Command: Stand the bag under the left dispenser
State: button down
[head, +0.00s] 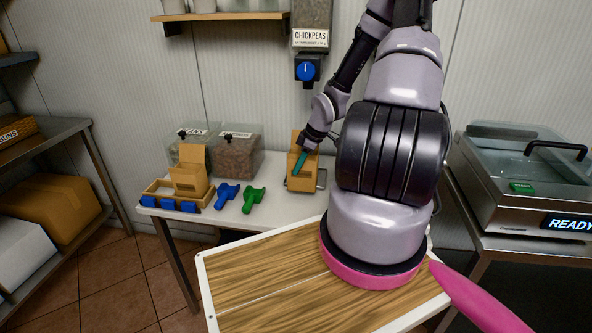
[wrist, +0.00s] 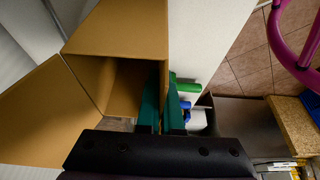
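The brown paper bag (head: 303,176) is upright and open on the white table, below the left dispenser (head: 311,40), which is labelled CHICKPEAS and has a blue knob. It seems to rest on a small grey metal plate (head: 321,181); I cannot tell whether it touches. Any second dispenser is hidden behind my arm.
A blue scoop (head: 227,194) and a green scoop (head: 252,198) lie between. Clear bins (head: 238,152) stand behind. A sealing machine (head: 520,180) reading READY is at right.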

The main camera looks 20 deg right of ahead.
jog(key=w+d+f, duration=0.2)
jog(key=w+d, duration=0.3)
jog(key=w, duration=0.2)
jog(key=shift+w+f, duration=0.15)
jog(key=shift+f, duration=0.1)
jog(key=shift+f, duration=0.35)
dwell(0.5)
jog(key=c, duration=1)
grip_release()
jog(key=shift+d+r, duration=0.1)
